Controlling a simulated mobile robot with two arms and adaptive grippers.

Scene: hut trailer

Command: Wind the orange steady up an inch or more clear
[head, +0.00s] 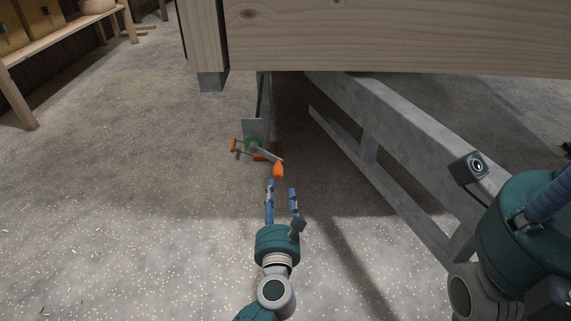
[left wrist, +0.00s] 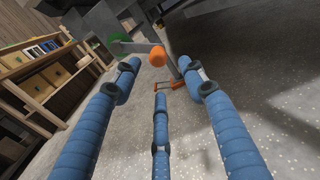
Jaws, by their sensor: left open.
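The orange steady (head: 259,156) is low under the trailer's near end, with a grey plate, a green hub (head: 254,143) and a grey crank ending in an orange grip (head: 278,169). In the left wrist view, the orange grip (left wrist: 157,55) shows beyond and between my fingers, with the green hub (left wrist: 120,47) to its left. My left gripper (head: 281,189) is open and empty, its fingertips just short of the grip; no contact is visible. My right gripper (head: 548,200) shows only partly at the right edge; its fingertips are out of view. The steady's foot contact with the floor is unclear.
The trailer's wooden wall (head: 400,38) overhangs above. A grey chassis beam (head: 400,125) with bracing runs right of the steady. A wooden bench (head: 62,42) with boxes stands at the far left. The speckled floor (head: 120,170) left of the steady is clear.

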